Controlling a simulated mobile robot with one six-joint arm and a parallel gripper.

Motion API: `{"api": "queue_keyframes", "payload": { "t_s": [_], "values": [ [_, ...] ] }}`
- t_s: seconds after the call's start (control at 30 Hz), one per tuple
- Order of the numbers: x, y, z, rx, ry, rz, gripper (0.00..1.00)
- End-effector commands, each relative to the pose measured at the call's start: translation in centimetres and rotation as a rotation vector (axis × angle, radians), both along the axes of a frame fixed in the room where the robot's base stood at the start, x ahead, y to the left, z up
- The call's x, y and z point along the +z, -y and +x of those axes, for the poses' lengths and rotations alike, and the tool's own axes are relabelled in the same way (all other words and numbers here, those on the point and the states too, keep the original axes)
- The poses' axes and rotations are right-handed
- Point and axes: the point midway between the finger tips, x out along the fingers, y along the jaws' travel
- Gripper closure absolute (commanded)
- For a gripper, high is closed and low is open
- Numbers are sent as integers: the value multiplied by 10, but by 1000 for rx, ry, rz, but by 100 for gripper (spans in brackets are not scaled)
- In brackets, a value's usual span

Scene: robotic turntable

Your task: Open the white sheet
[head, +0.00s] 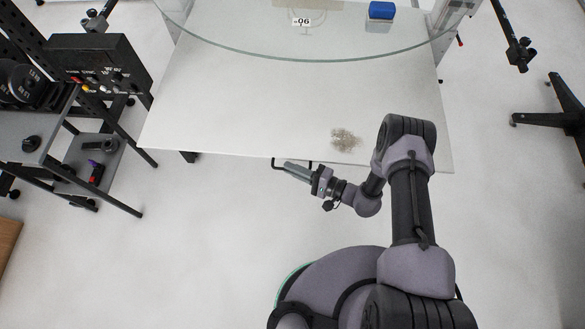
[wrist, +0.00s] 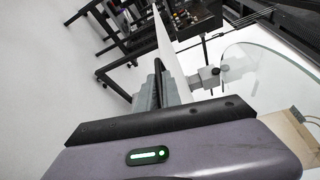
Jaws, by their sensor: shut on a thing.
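The white sheet (head: 230,95) is a wide flat panel below the glass disc in the head view. In the wrist view the sheet (wrist: 170,48) shows nearly edge-on as a thin white strip. A black handle (head: 276,163) sits at its front edge, and a dark bar of it shows in the wrist view (wrist: 158,68). My gripper (head: 288,167) is at this front edge, its jaws shut on the handle; in the wrist view the gripper (wrist: 160,90) partly hides the grip.
A clear round glass disc (head: 300,58) lies above the sheet's far part, with a blue-lidded box (head: 380,12) and a number card (head: 301,21). A brownish speckled patch (head: 345,140) is near the front edge. A black equipment cart (head: 80,110) stands left. The floor in front is clear.

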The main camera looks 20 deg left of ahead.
Motion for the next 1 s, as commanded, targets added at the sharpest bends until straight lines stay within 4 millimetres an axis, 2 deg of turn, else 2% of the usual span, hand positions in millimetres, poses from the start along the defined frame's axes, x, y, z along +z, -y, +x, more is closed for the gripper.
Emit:
{"api": "queue_keyframes", "payload": {
  "t_s": [0.03, 0.07, 0.1, 0.17, 0.67, 0.77, 1.0],
  "values": [
    [0, 0, 0, -1, 1, 0, 100],
    [0, 0, 1, -1, 1, 0, 87],
    [0, 0, 1, -1, 1, 0, 79],
    [0, 0, 1, -1, 1, 0, 69],
    [1, 4, 1, -3, 0, -1, 69],
    [3, 20, -1, -6, -1, -1, 69],
    [10, 87, -11, -9, 1, 0, 69]
  ]
}}
